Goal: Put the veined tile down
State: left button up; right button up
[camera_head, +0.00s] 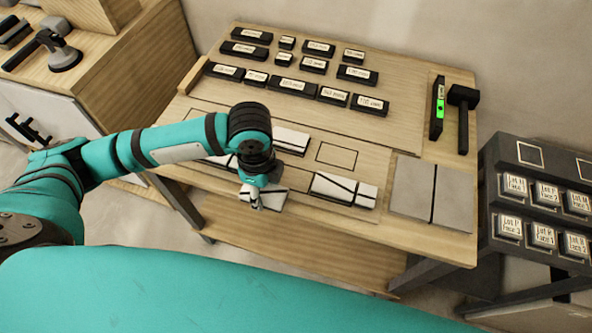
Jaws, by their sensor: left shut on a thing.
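My left gripper (256,201) points down over the front edge of the wooden workbench, left of centre. It is shut on a veined tile (272,199), white with dark lines, partly hidden by the fingers. I cannot tell whether this tile touches the bench. Another white tile with dark veins (344,189) lies to its right. More veined tiles lie behind, one to the right of my wrist (291,139) and one partly hidden by my arm (218,160). An empty outlined square (337,156) is marked on the board to the right. My right gripper is out of view.
Several labelled black blocks (292,86) stand in rows at the back of the workbench (420,256). A green-vialed level (437,108) and a black mallet (463,115) lie at the right. Two grey slabs (434,196) lie front right. A dark rack with labelled boxes (538,195) stands beside the bench.

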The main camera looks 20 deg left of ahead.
aim_at(292, 178)
pick_arm(q)
jog(key=w, duration=0.1)
jog(key=w+d, duration=0.1)
jog(key=w, duration=0.1)
jog(key=w+d, duration=0.1)
jog(key=shift+w+f, duration=0.1)
jog(key=shift+w, duration=0.25)
jog(key=w, duration=0.1)
jog(key=w+d, duration=0.1)
jog(key=w, duration=0.2)
jog(key=shift+d+f+p, duration=0.3)
jog(key=shift+d+p, duration=0.05)
jog(key=shift+p, duration=0.05)
jog(key=shift+w, duration=0.2)
notch_tip(292, 178, down, 3)
jog(key=shift+s+r+p, duration=0.1)
jog(key=shift+p, duration=0.2)
jog(key=shift+f, duration=0.55)
jog(key=o, duration=0.9)
jog(key=shift+o, duration=1.5)
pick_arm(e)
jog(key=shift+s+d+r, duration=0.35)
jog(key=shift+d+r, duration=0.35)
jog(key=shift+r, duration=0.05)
pick_arm(q)
jog(key=shift+r, duration=0.1)
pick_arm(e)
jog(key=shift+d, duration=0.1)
